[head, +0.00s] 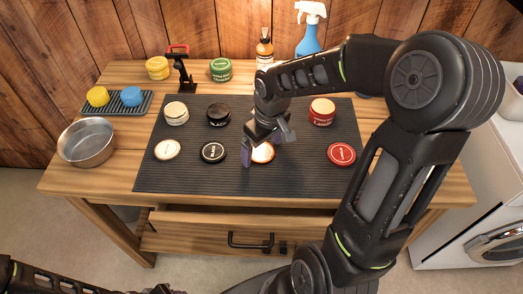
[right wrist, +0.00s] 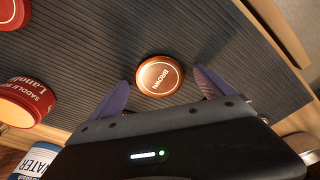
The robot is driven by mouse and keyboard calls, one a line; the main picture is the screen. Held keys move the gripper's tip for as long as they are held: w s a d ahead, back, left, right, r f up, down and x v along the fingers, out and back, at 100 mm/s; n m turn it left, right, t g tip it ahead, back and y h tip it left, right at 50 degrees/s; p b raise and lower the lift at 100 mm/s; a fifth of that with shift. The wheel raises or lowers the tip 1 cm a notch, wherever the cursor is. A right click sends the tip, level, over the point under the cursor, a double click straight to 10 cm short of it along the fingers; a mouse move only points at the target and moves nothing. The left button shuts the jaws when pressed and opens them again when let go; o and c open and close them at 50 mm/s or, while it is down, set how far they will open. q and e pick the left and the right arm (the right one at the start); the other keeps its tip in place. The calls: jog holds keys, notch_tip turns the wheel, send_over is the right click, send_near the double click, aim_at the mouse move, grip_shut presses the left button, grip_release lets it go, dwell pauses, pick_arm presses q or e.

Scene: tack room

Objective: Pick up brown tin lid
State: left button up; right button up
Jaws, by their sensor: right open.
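The brown tin lid (right wrist: 160,76) is a round disc lettered BROWN, lying flat on the dark ribbed mat (head: 290,178). In the head view the lid (head: 263,153) is partly hidden by my right gripper (head: 267,146). In the right wrist view the purple fingers of this gripper (right wrist: 161,83) stand apart, one on each side of the lid, with visible gaps. My right gripper is open and empty. My left arm shows at the lower left of the head view, but its gripper does not show.
A cream lid (head: 167,150), a black lid (head: 213,152) and a red lid (head: 341,153) lie on the mat. Behind them stand a cream tin (head: 176,113), a black tin (head: 218,115) and a red tin (head: 321,112). A metal bowl (head: 87,143) is left. The mat's front strip is clear.

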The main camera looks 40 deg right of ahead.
aim_at(263, 153)
dwell(0.6)
jog(key=c, duration=1.4)
notch_tip(263, 153, up, 10)
dwell(0.5)
